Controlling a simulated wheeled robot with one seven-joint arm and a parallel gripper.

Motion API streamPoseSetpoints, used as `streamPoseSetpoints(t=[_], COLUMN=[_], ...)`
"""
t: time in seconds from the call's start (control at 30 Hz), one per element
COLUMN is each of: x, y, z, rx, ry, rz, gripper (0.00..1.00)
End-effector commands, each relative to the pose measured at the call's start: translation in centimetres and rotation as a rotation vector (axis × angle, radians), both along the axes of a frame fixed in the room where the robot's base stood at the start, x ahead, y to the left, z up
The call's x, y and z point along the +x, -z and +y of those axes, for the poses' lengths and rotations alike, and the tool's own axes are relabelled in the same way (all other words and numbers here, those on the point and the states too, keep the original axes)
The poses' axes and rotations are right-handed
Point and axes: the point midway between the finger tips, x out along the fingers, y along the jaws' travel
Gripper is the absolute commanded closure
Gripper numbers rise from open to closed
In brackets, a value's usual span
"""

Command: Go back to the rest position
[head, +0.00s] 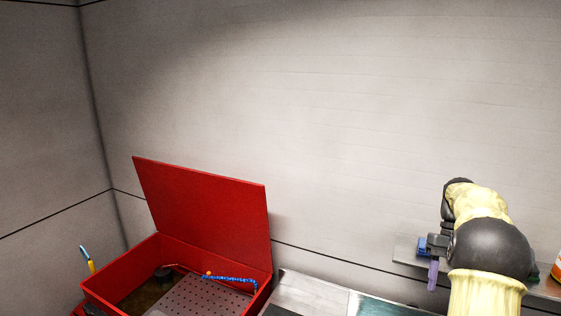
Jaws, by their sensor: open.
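My arm reaches in from the lower right of the head view, with cream sleeves and dark joints. My gripper (432,254) is the small dark part at the arm's left side, in front of the grey shelf on the back wall. It is open, and I see nothing held in it. A small blue piece (423,246) and a purple piece (433,274) show right at it. I cannot tell whether they are parts of the gripper or separate things.
A red box (122,271) with its lid (207,205) raised stands lower left, holding a perforated plate (205,292) and a blue coiled cord (230,279). A metal-topped surface (312,293) lies right of it. A grey shelf (405,248) and an orange container (557,268) are at right.

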Motion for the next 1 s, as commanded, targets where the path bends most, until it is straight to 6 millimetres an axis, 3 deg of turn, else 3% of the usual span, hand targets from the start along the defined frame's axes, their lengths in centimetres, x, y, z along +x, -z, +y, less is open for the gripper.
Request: streamPoseSetpoints(t=[0.37, 0.57, 0.77, 1.0], x=[0.1, -0.5, -2.3, -5.9], y=[4.3, 8.2, 12.9, 18.5], z=[4.0, 7.9, 12.5, 17.7], rx=[-0.057, -0.1, -0.143, -0.177], ry=[-0.043, -0.082, -0.121, -0.159], rz=[-0.093, -0.184, -0.306, -0.465], gripper=[0.48, 0.48, 0.48, 0.48])
